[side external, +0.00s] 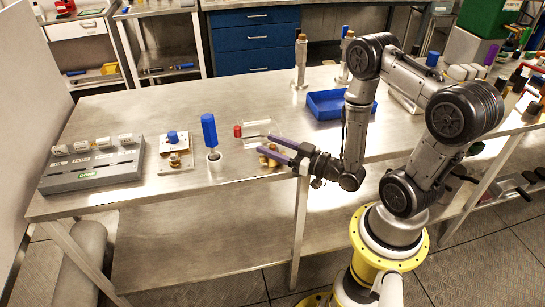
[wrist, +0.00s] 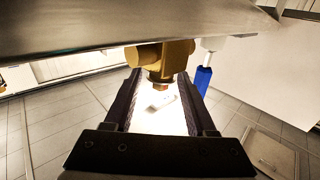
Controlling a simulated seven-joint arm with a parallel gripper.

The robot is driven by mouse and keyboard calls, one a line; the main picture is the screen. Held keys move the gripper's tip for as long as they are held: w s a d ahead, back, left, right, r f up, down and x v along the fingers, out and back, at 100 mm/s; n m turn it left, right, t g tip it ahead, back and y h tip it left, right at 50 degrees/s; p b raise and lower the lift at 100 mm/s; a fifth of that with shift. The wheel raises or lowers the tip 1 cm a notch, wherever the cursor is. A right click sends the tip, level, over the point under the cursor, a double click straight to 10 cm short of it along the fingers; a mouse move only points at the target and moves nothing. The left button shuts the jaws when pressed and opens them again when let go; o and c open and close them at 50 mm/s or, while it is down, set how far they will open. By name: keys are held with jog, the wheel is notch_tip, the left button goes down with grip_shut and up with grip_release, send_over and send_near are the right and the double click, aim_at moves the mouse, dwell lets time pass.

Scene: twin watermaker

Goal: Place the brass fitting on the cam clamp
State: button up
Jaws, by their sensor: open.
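The brass fitting (side external: 271,151) is a small gold-brown piece near the table's front edge. In the wrist view the brass fitting (wrist: 160,58) shows as a wide body with a narrower stub, at the far end of my fingers. My gripper (side external: 266,145) is open, its two purple fingers pointing left at the fitting; in the wrist view the fingertips (wrist: 160,76) lie on either side of its stub, with gaps. I cannot tell for sure which fixture is the cam clamp; a white plate with a blue knob (side external: 173,136) stands left of the fitting.
A tall blue handle (side external: 209,130) stands in a metal cup between the plate and my gripper. A red-ended piece (side external: 238,131) lies just behind my fingers. A grey rack (side external: 92,168) is far left, a blue bin (side external: 325,105) behind. The back left table is clear.

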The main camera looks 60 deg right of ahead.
jog(key=shift+w, duration=1.45)
jog(key=shift+c, duration=0.2)
grip_shut()
